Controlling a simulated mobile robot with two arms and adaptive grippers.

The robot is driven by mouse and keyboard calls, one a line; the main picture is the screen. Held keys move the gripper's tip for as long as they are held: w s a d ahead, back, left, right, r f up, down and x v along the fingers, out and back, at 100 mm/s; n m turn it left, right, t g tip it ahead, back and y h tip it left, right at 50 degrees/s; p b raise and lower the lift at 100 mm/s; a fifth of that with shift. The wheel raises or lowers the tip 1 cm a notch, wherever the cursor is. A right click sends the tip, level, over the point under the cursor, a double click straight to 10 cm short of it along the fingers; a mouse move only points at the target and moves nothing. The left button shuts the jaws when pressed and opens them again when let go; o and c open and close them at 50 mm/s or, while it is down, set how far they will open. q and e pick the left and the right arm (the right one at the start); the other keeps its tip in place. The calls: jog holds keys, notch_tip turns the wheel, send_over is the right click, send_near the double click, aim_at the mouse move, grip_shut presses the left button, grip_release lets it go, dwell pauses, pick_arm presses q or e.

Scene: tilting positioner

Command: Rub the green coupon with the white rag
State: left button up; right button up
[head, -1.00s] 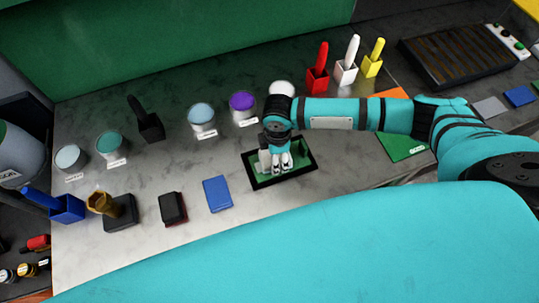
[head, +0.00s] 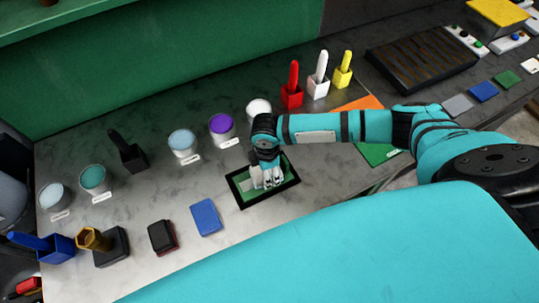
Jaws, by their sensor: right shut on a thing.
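A green coupon (head: 243,188) lies in a shallow black-rimmed tray (head: 270,195) in the middle of the bench. My right gripper (head: 267,183) points down over the tray, its fingertips low at the green surface. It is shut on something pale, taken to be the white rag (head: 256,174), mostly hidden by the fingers. Whether the rag touches the coupon is hard to tell. My left gripper is not in view.
Cups with blue (head: 182,142), purple (head: 221,126) and white contents stand behind the tray. A blue block (head: 205,217) and a black-and-red block (head: 162,237) lie to its left. Red, white and yellow handles (head: 343,68) stand in holders behind. A green sheet (head: 378,153) lies right.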

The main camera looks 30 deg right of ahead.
aim_at(249, 184)
jog(key=a, duration=0.2)
jog(key=shift+s+a, duration=0.15)
jog(key=shift+a, duration=0.15)
jog(key=shift+a+r, duration=0.1)
jog(key=shift+a, duration=1.75)
jog(key=shift+d, duration=0.1)
jog(key=shift+r, duration=3.05)
notch_tip(249, 184, up, 3)
